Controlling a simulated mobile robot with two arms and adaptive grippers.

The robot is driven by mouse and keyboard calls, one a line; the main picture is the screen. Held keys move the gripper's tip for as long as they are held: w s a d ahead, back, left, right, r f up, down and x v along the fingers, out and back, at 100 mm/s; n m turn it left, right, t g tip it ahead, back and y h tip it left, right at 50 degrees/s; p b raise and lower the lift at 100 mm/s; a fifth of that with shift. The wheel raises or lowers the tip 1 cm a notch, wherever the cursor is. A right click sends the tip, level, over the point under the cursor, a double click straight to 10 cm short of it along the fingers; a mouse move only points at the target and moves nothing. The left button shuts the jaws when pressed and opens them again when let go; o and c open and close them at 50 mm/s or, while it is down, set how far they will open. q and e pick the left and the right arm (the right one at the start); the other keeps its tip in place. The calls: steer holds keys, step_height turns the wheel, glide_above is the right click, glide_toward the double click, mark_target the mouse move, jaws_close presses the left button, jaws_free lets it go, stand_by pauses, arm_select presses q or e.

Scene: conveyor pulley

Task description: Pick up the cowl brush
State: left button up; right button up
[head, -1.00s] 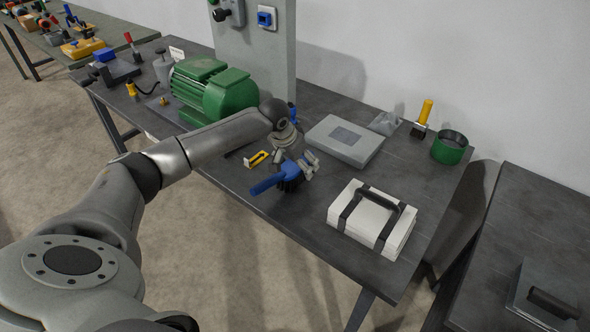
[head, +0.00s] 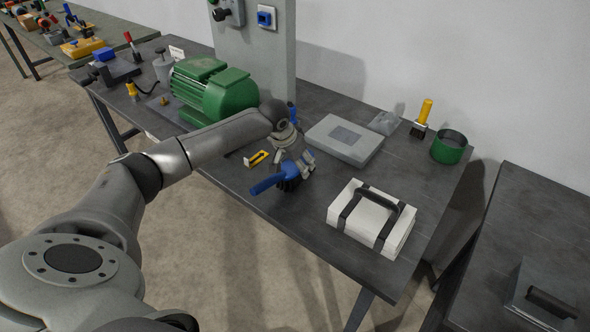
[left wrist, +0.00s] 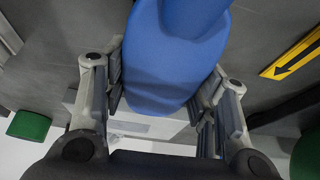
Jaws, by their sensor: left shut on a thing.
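The cowl brush (head: 272,182) has a blue handle and a dark head, and is at the front middle of the dark table. My left gripper (head: 300,167) is shut on it from above. In the left wrist view the blue body of the cowl brush (left wrist: 172,55) lies between the two fingers of my left gripper (left wrist: 162,98). Whether its dark bristles touch the table top cannot be told. My right gripper is not in view.
A white case (head: 345,213) with black straps is to the right. A grey flat box (head: 345,140) lies behind. A green motor (head: 215,90) stands to the left. The table's front edge is close.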

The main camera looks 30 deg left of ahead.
mark_target(294, 171)
arm_select(q)
steer(key=shift+r+b, duration=0.15)
steer(key=shift+b, duration=0.45)
step_height(294, 171, up, 4)
steer(key=shift+w+f, duration=0.15)
steer(key=shift+f, duration=0.05)
steer(key=s+r, duration=0.1)
steer(key=s+d+r, duration=0.1)
steer(key=r, duration=0.1)
steer(key=s+r, duration=0.2)
steer(key=shift+s+d, duration=0.1)
steer(key=shift+d, duration=0.2)
steer(key=s+d+r+b, duration=0.1)
steer(key=s+d+r, duration=0.2)
steer(key=s, duration=0.6)
steer(key=shift+d+r, duration=0.4)
steer(key=shift+r, duration=0.4)
